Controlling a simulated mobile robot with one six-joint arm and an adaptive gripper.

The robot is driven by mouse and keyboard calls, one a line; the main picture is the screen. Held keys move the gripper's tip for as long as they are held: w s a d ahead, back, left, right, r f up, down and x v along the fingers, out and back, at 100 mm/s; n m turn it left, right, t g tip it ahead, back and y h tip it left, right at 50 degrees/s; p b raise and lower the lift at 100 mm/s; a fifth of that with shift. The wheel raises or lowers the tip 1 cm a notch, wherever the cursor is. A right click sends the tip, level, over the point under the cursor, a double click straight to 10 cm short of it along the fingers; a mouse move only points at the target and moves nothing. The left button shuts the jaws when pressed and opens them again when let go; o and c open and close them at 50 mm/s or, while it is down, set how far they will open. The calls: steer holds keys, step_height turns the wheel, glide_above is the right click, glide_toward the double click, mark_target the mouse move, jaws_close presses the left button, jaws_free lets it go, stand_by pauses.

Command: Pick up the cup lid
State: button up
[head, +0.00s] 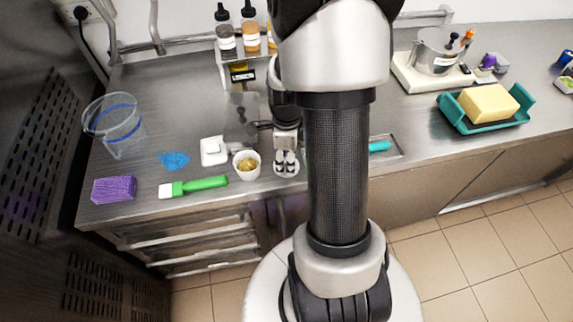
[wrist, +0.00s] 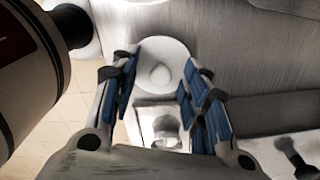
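In the wrist view a white round piece with a raised centre, which looks like the cup lid (wrist: 160,52), shows between my spread fingertips. My gripper (wrist: 160,78) is open, with a blue-padded finger to either side and a gap between each finger and the white piece. In the head view my gripper (head: 286,163) points down over the counter's front part, just right of a white cup (head: 247,174) with yellowish contents. The lid cannot be made out clearly there; my gripper hides that spot. Whether the fingers touch it cannot be told.
A white square item (head: 213,158) and a green-handled spatula (head: 200,186) lie left of the cup. A purple sponge (head: 114,189), blue piece (head: 174,160) and clear bucket (head: 115,130) stand farther left. A bottle rack (head: 240,55) is behind. A teal tray (head: 486,126) is at right.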

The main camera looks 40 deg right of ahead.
steer(key=c, duration=0.7)
steer(key=shift+c, duration=0.2)
steer(key=shift+r, duration=0.15)
